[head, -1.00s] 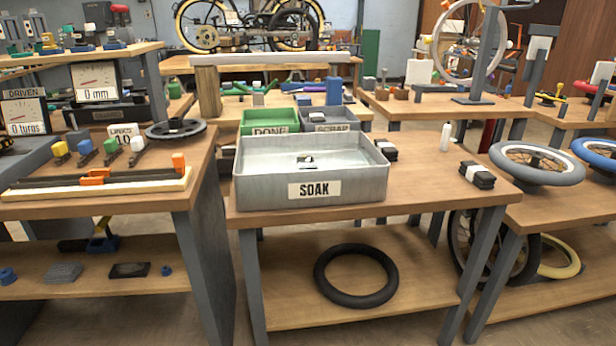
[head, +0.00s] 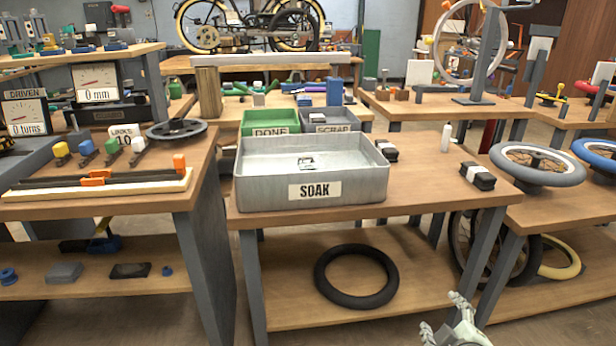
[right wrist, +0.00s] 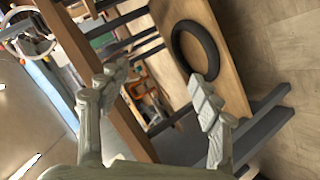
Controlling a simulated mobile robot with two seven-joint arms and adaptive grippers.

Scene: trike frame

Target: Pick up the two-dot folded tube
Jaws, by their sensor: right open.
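Two dark folded tubes with pale bands lie on the middle table: one (head: 385,152) beside the right wall of the SOAK tray, another (head: 480,179) near the table's right front edge. No dots can be made out on either, so I cannot tell which has two. My right gripper (head: 443,315) is open and empty at the bottom of the head view, low and in front of the table. In the right wrist view its spread fingers (right wrist: 162,82) have nothing between them. My left gripper is out of view.
The grey SOAK tray (head: 253,190) stands at the table's left front. A white bottle (head: 446,137) stands behind the right tube. A black tyre (head: 356,276) lies on the lower shelf and shows in the right wrist view (right wrist: 181,40). The tabletop between the tubes is clear.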

